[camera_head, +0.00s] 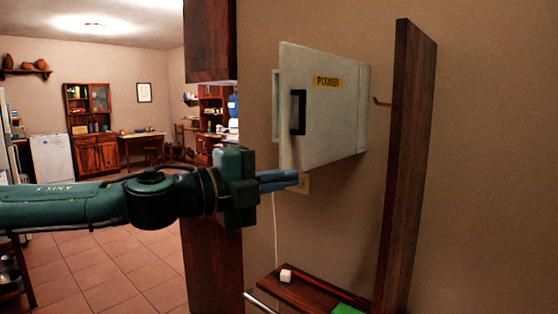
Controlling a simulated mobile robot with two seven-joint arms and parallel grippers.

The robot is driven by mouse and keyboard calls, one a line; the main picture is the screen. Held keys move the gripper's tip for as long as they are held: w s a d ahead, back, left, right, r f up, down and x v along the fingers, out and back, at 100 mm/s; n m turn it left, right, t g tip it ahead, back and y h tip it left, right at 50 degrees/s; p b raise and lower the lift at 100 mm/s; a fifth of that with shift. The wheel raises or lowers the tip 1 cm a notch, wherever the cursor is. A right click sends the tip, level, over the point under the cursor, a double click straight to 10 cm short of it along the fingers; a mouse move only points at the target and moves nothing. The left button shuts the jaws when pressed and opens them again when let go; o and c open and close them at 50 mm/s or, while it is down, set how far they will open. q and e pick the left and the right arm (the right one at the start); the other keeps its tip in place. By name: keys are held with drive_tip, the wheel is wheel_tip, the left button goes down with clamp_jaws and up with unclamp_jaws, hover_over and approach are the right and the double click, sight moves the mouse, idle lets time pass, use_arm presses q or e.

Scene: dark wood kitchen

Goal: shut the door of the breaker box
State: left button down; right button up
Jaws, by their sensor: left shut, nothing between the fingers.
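The breaker box door (325,115) is a pale panel with a black handle (298,112) near its left edge and a yellow label (327,82). It stands partly open, its left edge swung out from the wall and its right side against the box. A strip of the box body (275,105) shows behind the door's left edge; the inside is mostly hidden. My left gripper (297,177) comes in from the left, its blue fingers together and empty, just below the door's lower left part. Whether it touches the door I cannot tell. My right gripper is out of view.
A dark wooden upright (405,165) stands right of the box. The tiled room lies open at left.

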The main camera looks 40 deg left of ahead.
use_arm(q)
drive_tip(key=w+a+p, duration=0.1)
drive_tip(key=w+a, duration=0.1)
drive_tip(key=w, duration=0.1)
drive_tip(key=shift+a+p, duration=0.3)
drive_tip(key=shift+a, duration=0.1)
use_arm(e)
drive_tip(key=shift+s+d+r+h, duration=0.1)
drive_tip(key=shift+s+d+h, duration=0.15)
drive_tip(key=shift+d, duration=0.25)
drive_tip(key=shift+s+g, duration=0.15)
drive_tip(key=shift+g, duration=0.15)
